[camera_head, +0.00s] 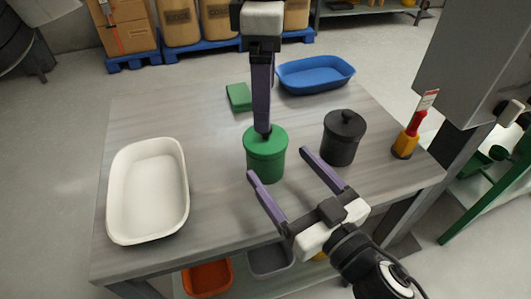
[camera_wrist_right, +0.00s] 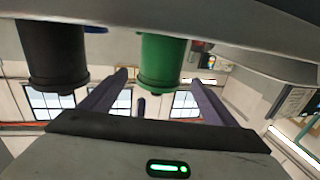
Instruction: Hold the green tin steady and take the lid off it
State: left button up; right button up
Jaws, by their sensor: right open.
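The green tin (camera_head: 266,166) stands upright on the table with its green lid (camera_head: 262,138) on. In the right wrist view, which is upside down, the tin (camera_wrist_right: 161,62) shows between the fingers. My right gripper (camera_head: 279,164) is open in front of the tin, its fingers pointing at it with visible space between them. My left gripper (camera_head: 263,131) comes from above, fingers pointing down at the top middle of the lid. Its fingers overlap edge-on and cover the lid's knob, so I cannot tell whether they grip it.
A black lidded tin (camera_head: 342,143) stands right of the green one. A white tray (camera_head: 147,195) is at the left, a green block (camera_head: 239,97) and blue tray (camera_head: 315,75) at the back. A red-handled brush (camera_head: 408,138) stands at the right edge.

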aim_at(266, 148)
jog(key=x, duration=0.7)
jog(key=c, duration=1.4)
pick_arm(q)
jog(key=shift+o, duration=0.7)
pick_arm(e)
jog(key=shift+c, duration=1)
pick_arm(q)
jog(key=shift+s+f+n, duration=0.1)
jog(key=shift+s+n, duration=0.2)
jog(key=s+a+r+n+t+h, duration=0.2)
jog(key=a+r+n+h, duration=0.15)
jog(key=a+n, duration=0.2)
jog(key=shift+n+h, duration=0.25)
jog(key=x, duration=1.2)
jog(key=shift+w+d, duration=0.1)
jog(key=shift+d, duration=0.25)
jog(key=shift+c, duration=0.5)
